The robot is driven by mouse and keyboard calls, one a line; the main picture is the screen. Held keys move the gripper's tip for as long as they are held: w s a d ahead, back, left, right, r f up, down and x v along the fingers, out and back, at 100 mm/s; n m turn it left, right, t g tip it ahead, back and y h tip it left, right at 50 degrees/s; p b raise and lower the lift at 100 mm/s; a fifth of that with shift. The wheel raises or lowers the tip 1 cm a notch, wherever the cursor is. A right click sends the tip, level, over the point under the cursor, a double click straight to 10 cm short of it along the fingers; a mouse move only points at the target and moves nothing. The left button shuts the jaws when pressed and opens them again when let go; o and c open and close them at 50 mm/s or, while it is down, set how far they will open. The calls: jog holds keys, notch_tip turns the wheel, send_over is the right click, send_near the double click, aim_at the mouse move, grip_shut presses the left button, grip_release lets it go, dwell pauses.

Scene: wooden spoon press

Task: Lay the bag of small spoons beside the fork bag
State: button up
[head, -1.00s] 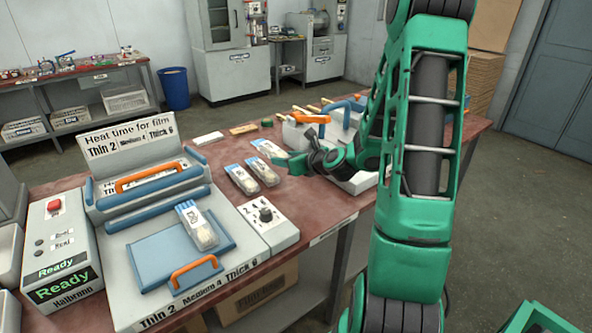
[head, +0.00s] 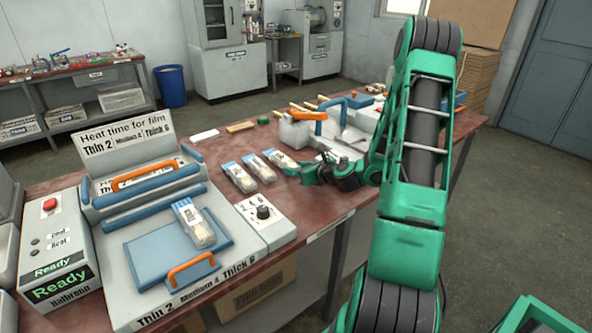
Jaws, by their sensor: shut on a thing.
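Three clear bags with blue-and-white tops are at the middle of the table in the head view: a left bag (head: 238,177), a middle bag (head: 259,168) and a right bag (head: 282,161). Another such bag (head: 194,223) lies on the blue plate of the film sealer. The labels are too small to read, so I cannot tell which holds small spoons and which forks. My gripper (head: 299,169) is low over the table, shut on the near end of the right bag. That bag is beside the middle one; I cannot tell whether it touches the table.
The film sealer (head: 222,279) with blue bars and orange handles fills the left. A control dial box (head: 264,222) stands in front of the bags. A grey press (head: 296,132) with orange and blue handles is behind my gripper. A white block (head: 204,135) lies at the back.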

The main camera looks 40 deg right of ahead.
jog(key=o, duration=0.6)
jog(key=shift+f, duration=0.1)
jog(key=o, duration=0.4)
